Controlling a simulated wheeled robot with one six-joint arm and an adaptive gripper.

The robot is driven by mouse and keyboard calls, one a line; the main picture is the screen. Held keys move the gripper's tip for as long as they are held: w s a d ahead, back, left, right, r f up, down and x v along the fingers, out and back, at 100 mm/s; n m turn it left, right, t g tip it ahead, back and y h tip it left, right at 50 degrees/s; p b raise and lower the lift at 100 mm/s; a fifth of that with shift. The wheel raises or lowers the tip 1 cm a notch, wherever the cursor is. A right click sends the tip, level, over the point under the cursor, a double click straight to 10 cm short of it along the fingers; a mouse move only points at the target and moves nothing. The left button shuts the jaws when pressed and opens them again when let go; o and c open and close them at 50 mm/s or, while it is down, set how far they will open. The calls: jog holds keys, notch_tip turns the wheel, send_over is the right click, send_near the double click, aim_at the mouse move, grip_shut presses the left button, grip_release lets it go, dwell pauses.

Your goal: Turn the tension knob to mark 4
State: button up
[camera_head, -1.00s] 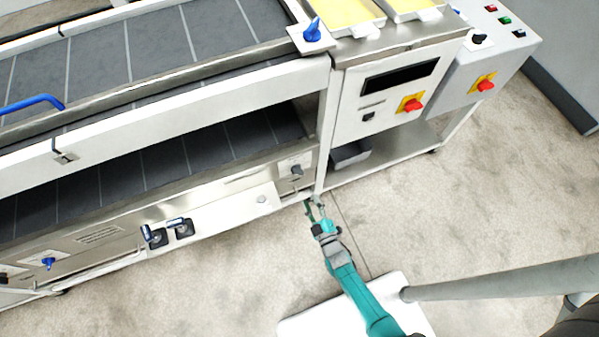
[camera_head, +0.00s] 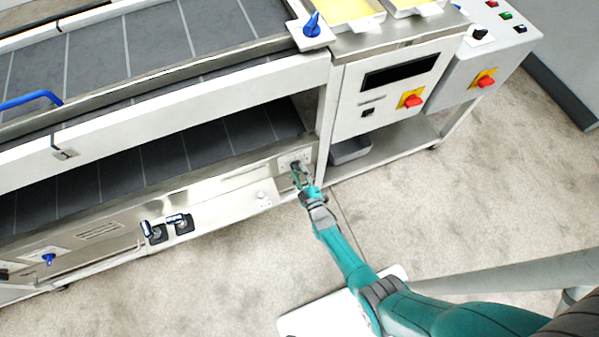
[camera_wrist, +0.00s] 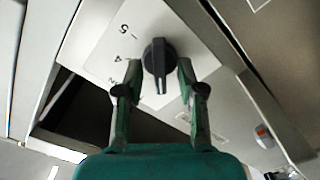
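The tension knob (camera_wrist: 157,58) is a black knob with a raised bar on a pale plate (camera_wrist: 95,38). In the wrist view its bar runs nearly straight up and down the picture. The marks 5 and 4 show to its left, rotated; other marks are hidden or unreadable. My gripper (camera_wrist: 160,68) is open, with one finger on each side of the knob. Small gaps seem to show between the fingertips and the knob; contact is unclear. In the head view my gripper (camera_head: 299,176) reaches the plate (camera_head: 286,160) at the machine's lower right and partly covers the knob.
A dark opening (camera_wrist: 80,110) lies beside the plate in the wrist view. In the head view, black-based latches (camera_head: 168,228) sit left along the lower panel, and a grey bin (camera_head: 350,150) stands on the shelf to the right.

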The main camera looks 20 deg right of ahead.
jog(key=shift+w, duration=0.1)
grip_shut()
jog(key=shift+m, duration=8.8)
